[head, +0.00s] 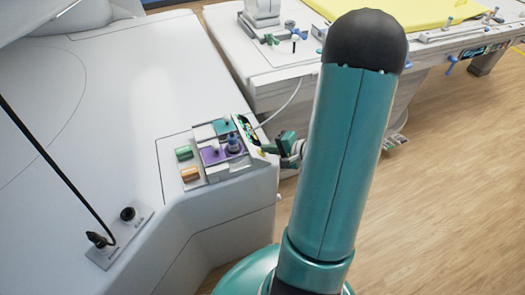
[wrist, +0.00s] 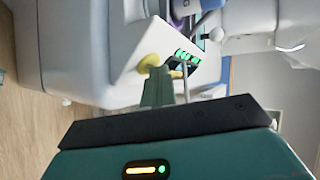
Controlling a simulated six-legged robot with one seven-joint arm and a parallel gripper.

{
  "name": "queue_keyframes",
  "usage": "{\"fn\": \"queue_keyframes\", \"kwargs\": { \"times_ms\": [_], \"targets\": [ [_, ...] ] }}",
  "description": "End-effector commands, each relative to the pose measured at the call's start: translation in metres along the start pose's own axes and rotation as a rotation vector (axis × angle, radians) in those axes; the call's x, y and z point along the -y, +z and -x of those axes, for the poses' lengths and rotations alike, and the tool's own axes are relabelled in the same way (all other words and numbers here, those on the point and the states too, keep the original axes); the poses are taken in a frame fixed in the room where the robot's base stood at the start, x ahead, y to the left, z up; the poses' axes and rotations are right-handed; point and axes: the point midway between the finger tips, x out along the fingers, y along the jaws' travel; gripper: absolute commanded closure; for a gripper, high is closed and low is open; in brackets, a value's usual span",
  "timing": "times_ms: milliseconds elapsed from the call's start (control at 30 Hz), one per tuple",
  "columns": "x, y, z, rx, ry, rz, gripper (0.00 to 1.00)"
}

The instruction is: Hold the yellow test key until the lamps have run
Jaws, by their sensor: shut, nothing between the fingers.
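The yellow test key (wrist: 148,62) is a rounded knob on the sloped end face of the white console, just beyond my fingertips in the wrist view. My gripper (wrist: 164,76) is shut with nothing between its fingers, its tips pointing at the key. I cannot tell whether they touch it. Beside the key, a row of green lamps (wrist: 187,56) shows lit on a dark strip. In the head view my gripper (head: 282,147) is at the right side of the control box (head: 213,150), partly hidden by my arm. The key is hard to make out there.
The box top carries a purple panel with a blue knob (head: 233,143), beside green (head: 184,153) and orange (head: 190,173) blocks. A white table with a yellow pad (head: 440,12) stands behind. A black rod rises from a plate (head: 115,240) on the console. Wooden floor (head: 450,200) is open at right.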

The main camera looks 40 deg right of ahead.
Motion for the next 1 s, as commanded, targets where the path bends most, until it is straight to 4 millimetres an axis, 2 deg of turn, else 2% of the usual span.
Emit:
{"fn": "queue_keyframes", "kwargs": {
  "times_ms": [400, 733, 1000],
  "targets": [
    [0.008, -0.008, 0.011, 0.0, 0.0, 0.001, 1.0],
    [0.009, -0.01, 0.013, -0.001, 0.0, 0.001, 1.0],
    [0.021, -0.021, 0.029, -0.002, -0.001, 0.003, 1.0]
  ]
}}
